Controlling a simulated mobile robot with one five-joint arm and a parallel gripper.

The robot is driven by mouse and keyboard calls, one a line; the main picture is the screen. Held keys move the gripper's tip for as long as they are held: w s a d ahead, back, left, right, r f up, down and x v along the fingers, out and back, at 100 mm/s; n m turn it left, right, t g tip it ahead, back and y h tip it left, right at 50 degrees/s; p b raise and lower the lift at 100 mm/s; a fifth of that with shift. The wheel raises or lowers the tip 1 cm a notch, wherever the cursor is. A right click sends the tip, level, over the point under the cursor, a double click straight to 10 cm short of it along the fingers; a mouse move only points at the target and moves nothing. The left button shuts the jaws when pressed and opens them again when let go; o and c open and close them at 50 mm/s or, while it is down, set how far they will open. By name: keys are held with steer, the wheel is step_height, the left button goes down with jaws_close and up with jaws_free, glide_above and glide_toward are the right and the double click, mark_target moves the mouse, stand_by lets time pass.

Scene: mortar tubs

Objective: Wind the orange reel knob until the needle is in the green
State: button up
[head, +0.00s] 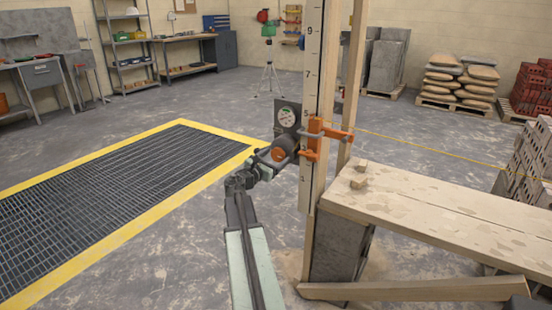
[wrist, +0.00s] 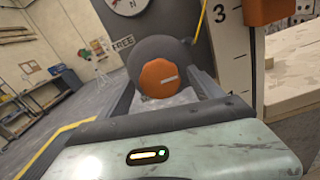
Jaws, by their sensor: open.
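The orange reel knob (wrist: 160,78) sits on the front of a dark round reel (wrist: 155,50) in the wrist view. In the head view the reel (head: 286,147) is mounted low on a dark plate by the upright post. A round gauge (head: 287,116) with some green on its face is above it. The wrist view cuts off most of the gauge (wrist: 130,5), and I cannot tell where its needle points. My gripper (wrist: 165,88) is open, with one finger on each side of the knob. Whether the fingers touch it, I cannot tell.
An orange clamp (head: 318,138) and a numbered white staff (head: 312,60) stand just right of the reel. A yellow line runs right from there. A plank bench (head: 440,205) is at the right. Open floor and a yellow-edged grating (head: 110,200) lie left.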

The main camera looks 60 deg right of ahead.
steer(key=c, duration=1.2)
steer(key=shift+d, duration=0.2)
steer(key=shift+c, duration=1)
steer(key=shift+a, duration=0.2)
steer(key=m, duration=0.3)
steer(key=shift+m, duration=0.4)
steer(key=m, duration=0.3)
steer(key=shift+a+m, duration=0.1)
steer(key=shift+m, duration=0.2)
steer(key=m, duration=0.3)
steer(key=shift+m, duration=0.4)
steer(key=m, duration=1)
steer(key=shift+m, duration=0.5)
